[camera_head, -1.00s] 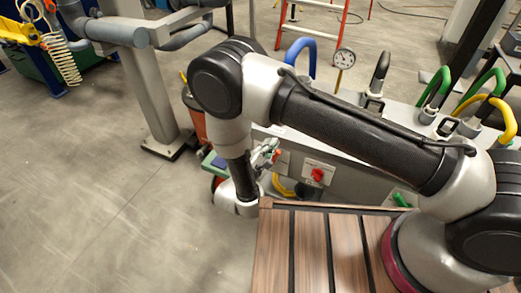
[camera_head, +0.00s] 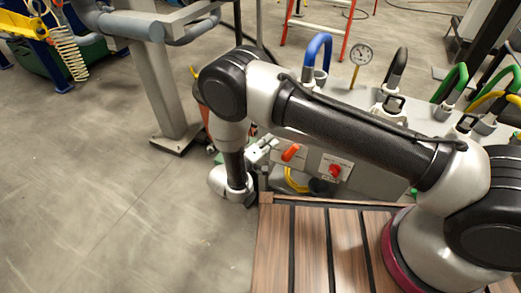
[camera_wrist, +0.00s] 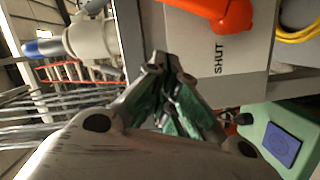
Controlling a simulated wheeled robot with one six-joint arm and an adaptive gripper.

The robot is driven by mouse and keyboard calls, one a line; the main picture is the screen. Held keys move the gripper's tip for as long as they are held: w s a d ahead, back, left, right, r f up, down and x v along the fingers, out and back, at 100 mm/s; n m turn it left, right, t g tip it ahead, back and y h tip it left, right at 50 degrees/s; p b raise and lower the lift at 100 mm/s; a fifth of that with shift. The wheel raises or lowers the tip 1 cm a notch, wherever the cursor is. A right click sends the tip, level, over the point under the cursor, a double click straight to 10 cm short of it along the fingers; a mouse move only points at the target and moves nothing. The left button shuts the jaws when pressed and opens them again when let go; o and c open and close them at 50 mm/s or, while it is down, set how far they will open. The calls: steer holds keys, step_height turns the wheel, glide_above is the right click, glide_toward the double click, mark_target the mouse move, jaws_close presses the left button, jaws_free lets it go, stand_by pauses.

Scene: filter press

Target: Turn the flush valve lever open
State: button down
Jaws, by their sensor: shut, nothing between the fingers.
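The orange lever (camera_head: 291,153) sits on the grey front panel, left of a red knob. In the wrist view the orange lever (camera_wrist: 228,12) shows large at the top edge, partly cut off, above the printed word SHUT. Its full angle cannot be read there. My gripper (camera_head: 264,148) is just left of the lever, with a small gap seen in the head view. In the wrist view my gripper's fingertips (camera_wrist: 165,62) are together and empty, pointing left of the SHUT label.
A red knob (camera_head: 335,170) is on the same panel (camera_head: 370,178). A slatted wooden deck (camera_head: 312,245) lies in front, under my arm. A grey post (camera_head: 163,95) stands at the left. Hoses and a gauge (camera_head: 361,54) rise behind. The floor at left is clear.

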mark_target(289, 150)
steer(key=shift+s+d+f, duration=0.1)
steer(key=shift+d+f, duration=0.15)
steer(key=shift+d, duration=0.4)
steer(key=shift+s+d+f, duration=0.1)
steer(key=shift+d+f, duration=0.2)
steer(key=shift+d, duration=0.4)
steer(key=shift+s+d+f, duration=0.1)
steer(key=shift+d+f, duration=0.15)
steer(key=shift+d, duration=0.4)
steer(key=shift+s+d+r+m, duration=0.1)
steer(key=shift+d+m, duration=0.3)
steer(key=shift+d, duration=0.05)
steer(key=shift+s+d, duration=0.25)
steer(key=shift+d, duration=0.35)
steer(key=shift+s+d, duration=0.2)
steer(key=shift+d, duration=0.35)
